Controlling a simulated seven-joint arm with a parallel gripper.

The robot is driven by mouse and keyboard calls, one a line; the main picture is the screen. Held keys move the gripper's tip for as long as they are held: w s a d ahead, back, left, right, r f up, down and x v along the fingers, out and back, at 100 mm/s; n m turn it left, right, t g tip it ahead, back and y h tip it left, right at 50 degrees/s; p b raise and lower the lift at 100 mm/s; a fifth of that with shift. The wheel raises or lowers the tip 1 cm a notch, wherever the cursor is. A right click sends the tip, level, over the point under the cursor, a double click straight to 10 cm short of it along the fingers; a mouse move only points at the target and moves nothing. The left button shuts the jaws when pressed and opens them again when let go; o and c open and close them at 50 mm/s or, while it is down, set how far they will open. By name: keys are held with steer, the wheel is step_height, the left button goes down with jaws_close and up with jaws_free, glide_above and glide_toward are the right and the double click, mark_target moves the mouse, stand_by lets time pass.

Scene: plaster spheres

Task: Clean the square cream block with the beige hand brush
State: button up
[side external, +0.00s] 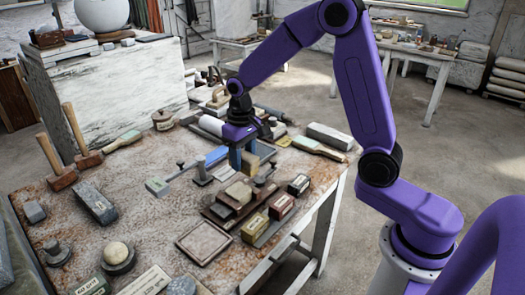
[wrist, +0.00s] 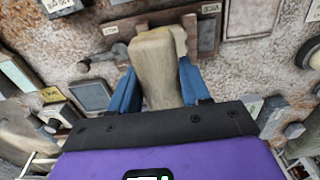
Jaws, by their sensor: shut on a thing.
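My gripper (side external: 244,160) is shut on a beige block-like thing, which I take to be the beige hand brush (side external: 251,164). In the wrist view the brush (wrist: 154,62) sits between the two blue fingers of my gripper (wrist: 157,88). The square cream block (side external: 239,192) lies on a dark wooden board, a little in front of my gripper in the side view. In the wrist view a cream corner (wrist: 180,38), likely the block, shows past the brush's far end. The brush hides much of it, and I cannot tell whether they touch.
A brown-framed tile (side external: 203,241) lies in front of the board. Small labelled boxes (side external: 281,206) stand to its right. A blue-and-grey tool (side external: 185,173) lies left of my gripper. Mallets (side external: 62,176) stand at the left. Some bare tabletop (side external: 150,215) shows at centre left.

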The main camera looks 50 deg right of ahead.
steer(key=shift+f, duration=3.3)
steer(key=shift+f, duration=0.4)
steer(key=shift+w, duration=0.1)
steer(key=shift+w, duration=1.05)
steer(key=shift+s, duration=2.2)
steer(key=shift+w, duration=0.1)
steer(key=shift+w, duration=2.1)
